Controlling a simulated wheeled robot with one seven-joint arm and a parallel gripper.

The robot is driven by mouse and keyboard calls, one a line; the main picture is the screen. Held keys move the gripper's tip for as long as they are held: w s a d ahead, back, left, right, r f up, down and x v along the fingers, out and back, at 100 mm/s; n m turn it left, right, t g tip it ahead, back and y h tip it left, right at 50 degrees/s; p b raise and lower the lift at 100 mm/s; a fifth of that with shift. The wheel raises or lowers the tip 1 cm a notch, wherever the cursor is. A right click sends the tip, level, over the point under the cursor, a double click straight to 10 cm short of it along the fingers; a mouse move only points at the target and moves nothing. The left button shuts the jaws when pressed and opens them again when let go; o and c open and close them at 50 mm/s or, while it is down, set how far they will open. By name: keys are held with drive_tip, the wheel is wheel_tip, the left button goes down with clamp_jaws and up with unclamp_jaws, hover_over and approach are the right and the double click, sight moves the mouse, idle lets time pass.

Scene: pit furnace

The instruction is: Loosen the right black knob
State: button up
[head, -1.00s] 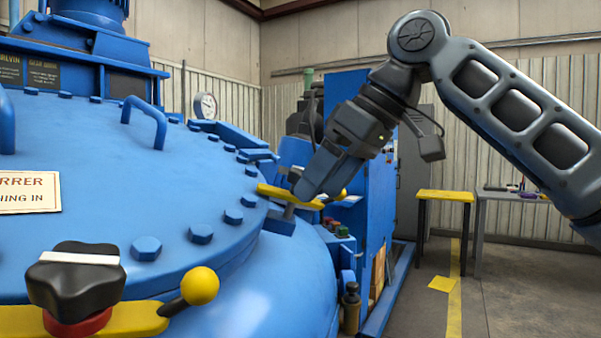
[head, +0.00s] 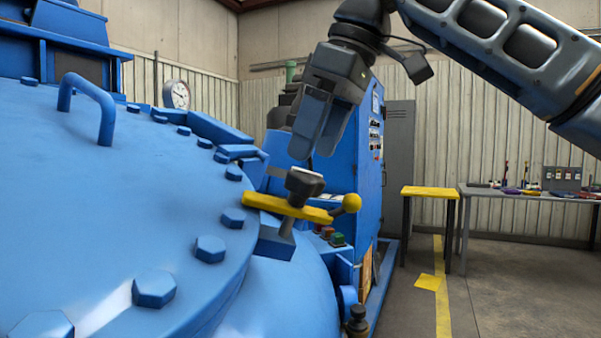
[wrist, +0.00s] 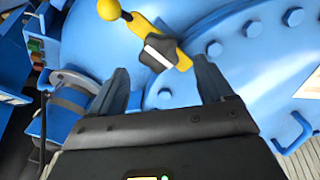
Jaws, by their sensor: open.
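The right black knob (head: 304,183) has a white stripe on its top and sits on a yellow clamp bar (head: 285,207) with a yellow ball handle (head: 351,202). The clamp is at the rim of the blue furnace lid (head: 130,190). My gripper (head: 315,155) is open and empty, just above the knob and apart from it. In the wrist view the knob (wrist: 159,53) shows beyond and between the two fingers (wrist: 163,80), with the yellow bar (wrist: 140,27) running under it.
Large blue bolts (head: 154,288) and a lid handle (head: 105,115) stand up from the lid. A blue control cabinet (head: 368,170) stands behind the clamp. A yellow stool (head: 430,192) and a grey workbench (head: 520,194) are at the right, with open floor in front.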

sight(304, 171)
drive_tip(key=shift+x, duration=2.7)
drive_tip(key=shift+c, duration=0.4)
drive_tip(key=c, duration=0.9)
